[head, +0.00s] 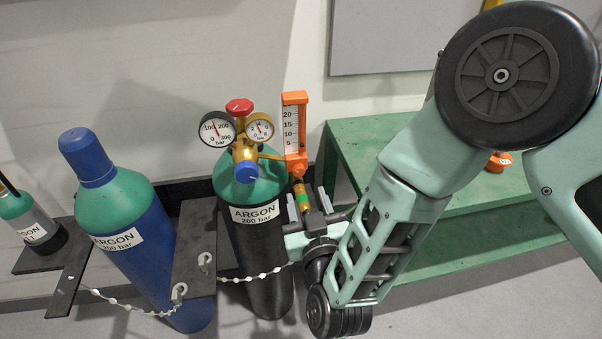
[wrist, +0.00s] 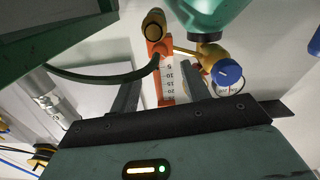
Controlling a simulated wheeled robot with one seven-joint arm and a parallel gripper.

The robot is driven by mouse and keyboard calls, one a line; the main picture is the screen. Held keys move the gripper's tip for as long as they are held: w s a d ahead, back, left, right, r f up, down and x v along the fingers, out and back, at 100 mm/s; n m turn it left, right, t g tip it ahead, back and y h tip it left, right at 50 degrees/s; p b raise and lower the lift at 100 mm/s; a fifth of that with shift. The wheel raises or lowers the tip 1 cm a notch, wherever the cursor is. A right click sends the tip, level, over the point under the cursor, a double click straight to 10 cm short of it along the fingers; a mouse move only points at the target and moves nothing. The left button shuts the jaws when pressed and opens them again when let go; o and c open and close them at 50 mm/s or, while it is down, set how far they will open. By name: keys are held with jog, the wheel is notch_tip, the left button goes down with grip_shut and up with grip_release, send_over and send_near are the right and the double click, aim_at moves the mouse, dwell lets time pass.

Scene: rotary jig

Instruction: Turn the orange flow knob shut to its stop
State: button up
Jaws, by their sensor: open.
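The orange flowmeter (head: 295,125) with a white scale stands upright on the right of the brass regulator (head: 245,150). An orange part at its foot, which looks like the flow knob (head: 297,164), sits just above a yellow-and-green fitting (head: 303,197). In the wrist view the flowmeter (wrist: 167,85) appears upside down, with orange (wrist: 158,48) at its foot beside a brass end. My gripper (head: 309,204) is open just below the flowmeter. In the wrist view its fingers (wrist: 161,88) stand either side of the flowmeter, with no visible grip. The knob's turned position cannot be made out.
The chained argon cylinder (head: 258,245) bears the regulator, two gauges and a red cap (head: 239,106). A blue cylinder (head: 115,205) stands at left. A green bench (head: 400,150) lies behind my arm. A dark hose (wrist: 100,76) curves beside the fingers.

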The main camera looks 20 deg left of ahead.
aim_at(299, 173)
jog(key=p+x, duration=0.1)
jog(key=x, duration=0.6)
jog(key=c, duration=1)
